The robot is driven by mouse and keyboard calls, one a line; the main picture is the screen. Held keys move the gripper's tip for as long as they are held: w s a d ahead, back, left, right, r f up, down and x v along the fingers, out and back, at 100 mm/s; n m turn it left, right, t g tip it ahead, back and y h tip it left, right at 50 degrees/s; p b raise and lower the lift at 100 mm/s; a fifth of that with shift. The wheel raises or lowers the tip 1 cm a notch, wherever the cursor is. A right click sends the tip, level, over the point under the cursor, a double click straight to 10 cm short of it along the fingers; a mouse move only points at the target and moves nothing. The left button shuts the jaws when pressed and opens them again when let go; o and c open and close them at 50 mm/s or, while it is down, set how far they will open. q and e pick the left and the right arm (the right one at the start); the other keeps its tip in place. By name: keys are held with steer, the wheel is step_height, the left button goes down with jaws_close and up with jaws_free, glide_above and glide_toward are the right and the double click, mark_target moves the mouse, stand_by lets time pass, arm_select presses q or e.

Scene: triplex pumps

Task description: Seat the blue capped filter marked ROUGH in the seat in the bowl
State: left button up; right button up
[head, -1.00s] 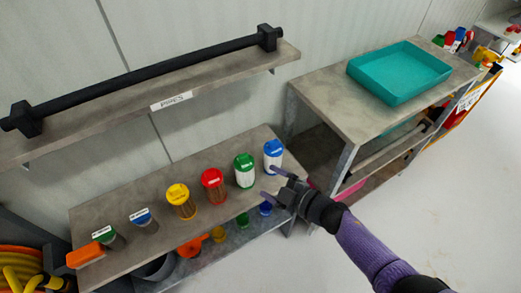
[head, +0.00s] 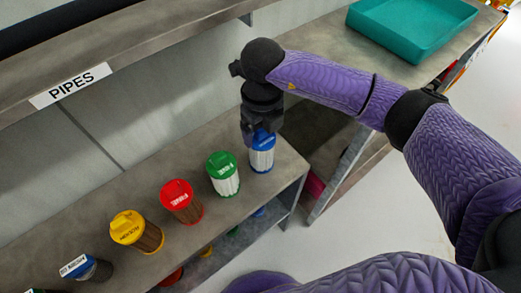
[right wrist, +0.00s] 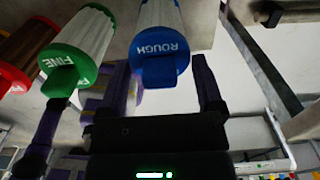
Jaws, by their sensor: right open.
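The blue capped filter (head: 262,156) with a white pleated body stands upright at the right end of the shelf unit's top. Its cap, marked ROUGH, shows in the right wrist view (right wrist: 160,62). My right gripper (head: 258,130) points down over this cap. In the right wrist view the open fingers (right wrist: 163,88) lie on either side of the cap, with gaps visible, and are not closed on it. A dark cup with a blue top and an unreadable label (head: 86,267) stands at the lower left; I cannot tell whether it is the bowl. My left gripper is out of view.
A green FINE filter (head: 223,174) stands close left of the blue one, then a red one (head: 181,201) and a yellow one (head: 136,231). The PIPES shelf (head: 150,52) overhangs behind. A teal tray (head: 410,38) sits on the bench at right.

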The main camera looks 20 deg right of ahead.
steer(key=shift+r, duration=0.1)
steer(key=shift+c, duration=0.6)
jaws_close()
stand_by(0.3)
stand_by(0.3)
